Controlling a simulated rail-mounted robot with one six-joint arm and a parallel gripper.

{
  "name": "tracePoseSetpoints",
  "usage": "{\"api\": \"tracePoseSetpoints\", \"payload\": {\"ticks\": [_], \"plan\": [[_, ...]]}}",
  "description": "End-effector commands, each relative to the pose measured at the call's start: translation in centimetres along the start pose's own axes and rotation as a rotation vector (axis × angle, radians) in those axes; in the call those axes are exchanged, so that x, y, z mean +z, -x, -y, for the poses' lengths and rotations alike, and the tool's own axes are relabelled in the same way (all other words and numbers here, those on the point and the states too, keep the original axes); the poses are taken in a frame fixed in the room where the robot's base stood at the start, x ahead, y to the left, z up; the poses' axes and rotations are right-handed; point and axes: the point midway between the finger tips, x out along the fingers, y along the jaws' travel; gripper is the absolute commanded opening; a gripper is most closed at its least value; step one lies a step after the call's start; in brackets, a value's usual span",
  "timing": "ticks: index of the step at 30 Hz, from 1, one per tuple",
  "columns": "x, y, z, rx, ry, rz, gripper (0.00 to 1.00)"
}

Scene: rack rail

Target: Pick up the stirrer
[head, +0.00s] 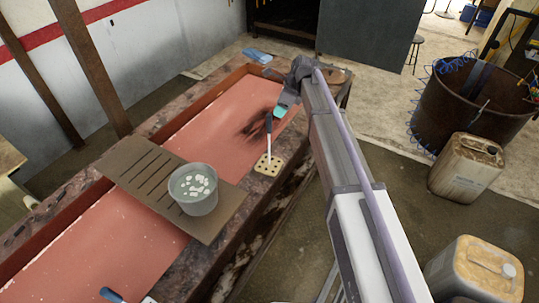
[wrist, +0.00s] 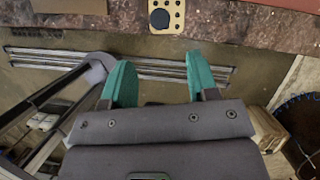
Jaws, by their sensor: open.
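The stirrer (head: 269,143) appears to stand upright on the stone rim of the pink trough, with a dark handle at the top and a pale shaft. At its foot is a beige perforated square (head: 262,167); I cannot tell if this is its head or a separate holder. In the wrist view the stirrer's round dark handle end (wrist: 160,18) shows over the perforated square, at the top edge. My gripper (head: 281,111) is open and empty close to the handle top, with teal fingers. In the wrist view the handle lies ahead of the gap between my fingertips (wrist: 159,58).
A slatted board (head: 150,178) spans the trough (head: 110,250), carrying a grey bucket (head: 193,205) with pale pieces. A blue-handled tool (head: 111,295) lies at the lower left. A blue cloth (head: 257,55) lies at the far end. Jerrycans (head: 466,165) and a rusty drum (head: 470,100) stand right.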

Motion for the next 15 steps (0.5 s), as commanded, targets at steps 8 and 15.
{"api": "tracePoseSetpoints", "payload": {"ticks": [8,15], "plan": [[-0.2,-5.4,0.0,0.001,0.003,0.0,0.54],[-0.1,-7.2,0.2,0.001,0.003,-0.001,0.54]]}}
